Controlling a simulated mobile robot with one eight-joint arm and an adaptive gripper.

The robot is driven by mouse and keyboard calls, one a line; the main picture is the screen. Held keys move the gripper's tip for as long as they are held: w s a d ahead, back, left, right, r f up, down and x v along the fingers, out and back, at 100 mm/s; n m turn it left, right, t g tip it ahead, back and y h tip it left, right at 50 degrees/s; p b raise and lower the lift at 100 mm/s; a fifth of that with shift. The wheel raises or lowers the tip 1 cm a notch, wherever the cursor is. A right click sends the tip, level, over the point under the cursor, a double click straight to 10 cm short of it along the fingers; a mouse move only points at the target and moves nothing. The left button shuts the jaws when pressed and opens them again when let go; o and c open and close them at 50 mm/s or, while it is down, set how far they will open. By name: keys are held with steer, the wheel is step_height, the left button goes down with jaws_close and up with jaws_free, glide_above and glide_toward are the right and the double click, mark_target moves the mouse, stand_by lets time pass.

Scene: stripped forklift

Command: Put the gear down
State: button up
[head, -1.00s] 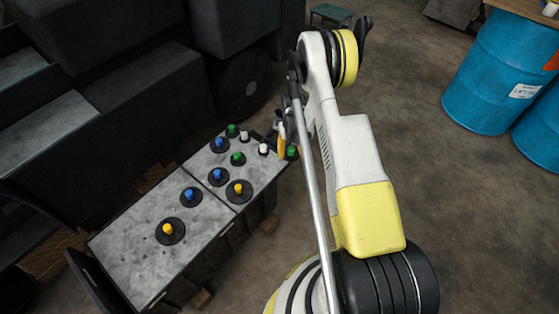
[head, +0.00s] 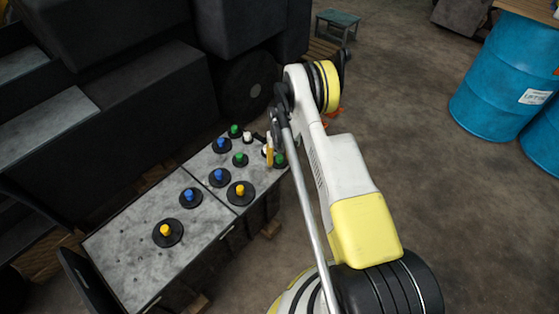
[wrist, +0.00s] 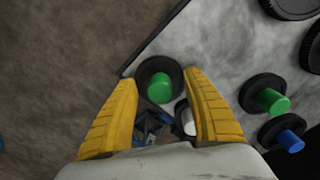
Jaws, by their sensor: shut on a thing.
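My gripper (wrist: 158,78), with two yellow fingers, is shut on a black gear (wrist: 146,72) with a green knob. In the wrist view the gear sits between the fingertips, over the corner of a grey worktop (wrist: 215,40). In the head view the held gear (head: 280,160) shows at the worktop's right end, beside a yellow finger (head: 269,152). I cannot tell whether it touches the surface. A small white-topped piece (wrist: 188,122) is partly hidden behind the right finger.
Several black gears with coloured knobs stand on the worktop, including a yellow-knobbed one (head: 168,233) and a green-knobbed one (head: 240,159) near my gripper. Dark forklift bodywork (head: 130,120) rises behind. Blue drums (head: 505,80) stand far right.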

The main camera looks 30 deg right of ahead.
steer(key=shift+f, duration=0.15)
steer(key=o, duration=1.1)
steer(key=shift+c, duration=0.2)
